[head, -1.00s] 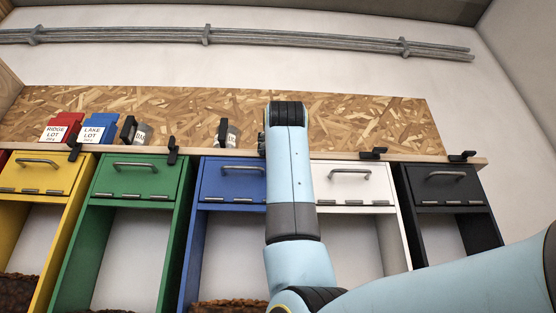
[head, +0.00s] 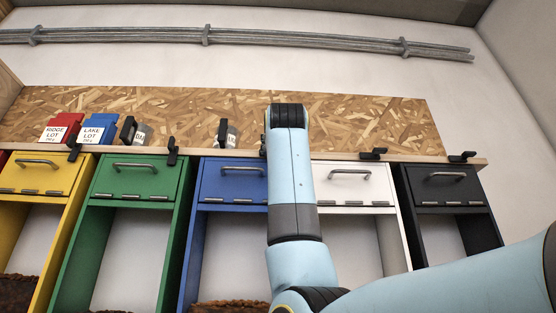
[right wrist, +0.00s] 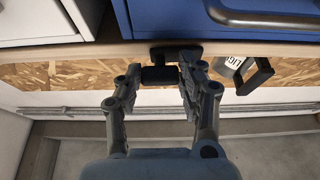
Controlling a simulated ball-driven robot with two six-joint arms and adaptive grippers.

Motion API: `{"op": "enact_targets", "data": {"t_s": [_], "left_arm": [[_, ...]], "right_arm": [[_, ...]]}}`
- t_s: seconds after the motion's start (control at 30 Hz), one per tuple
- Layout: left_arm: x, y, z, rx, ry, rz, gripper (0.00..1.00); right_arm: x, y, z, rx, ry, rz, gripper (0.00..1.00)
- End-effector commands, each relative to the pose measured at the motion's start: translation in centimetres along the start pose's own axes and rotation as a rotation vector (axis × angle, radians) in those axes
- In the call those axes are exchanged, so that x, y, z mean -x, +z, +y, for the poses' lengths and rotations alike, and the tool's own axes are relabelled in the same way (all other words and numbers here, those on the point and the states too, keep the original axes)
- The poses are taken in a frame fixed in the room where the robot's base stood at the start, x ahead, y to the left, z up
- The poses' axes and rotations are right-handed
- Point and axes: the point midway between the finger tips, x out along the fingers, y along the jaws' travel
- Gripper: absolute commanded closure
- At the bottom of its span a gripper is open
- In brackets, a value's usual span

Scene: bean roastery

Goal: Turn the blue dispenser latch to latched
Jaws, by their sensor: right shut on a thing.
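The blue dispenser (head: 228,181) stands in the middle of the row in the head view, partly behind my right arm. In the right wrist view the blue dispenser (right wrist: 265,18) is at the top. Its black latch (right wrist: 178,49) sits on the wooden edge beside it, with its bar lying roughly along that edge. My right gripper (right wrist: 160,74) is shut on the latch's dark handle, one finger on each side. In the head view my arm hides the gripper and most of the latch. My left gripper is not in view.
Yellow (head: 40,174), green (head: 137,178), white (head: 350,183) and black (head: 446,184) dispensers flank the blue one, with latches along the ledge. Red (head: 62,127) and blue (head: 98,128) bags stand on the ledge at left. A dark clip-like holder (right wrist: 254,75) is near the gripper.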

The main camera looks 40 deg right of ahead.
Motion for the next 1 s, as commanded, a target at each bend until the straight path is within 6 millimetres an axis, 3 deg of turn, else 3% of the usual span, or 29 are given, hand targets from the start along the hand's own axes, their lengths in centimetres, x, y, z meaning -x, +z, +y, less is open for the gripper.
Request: {"op": "enact_targets", "data": {"t_s": [0.37,1.0], "left_arm": [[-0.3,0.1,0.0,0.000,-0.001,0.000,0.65],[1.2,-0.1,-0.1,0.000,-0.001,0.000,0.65]], "right_arm": [[0.0,0.0,0.2,0.191,-0.078,0.001,0.94],[-0.1,-0.4,0.4,0.750,-0.311,0.001,0.94]]}}
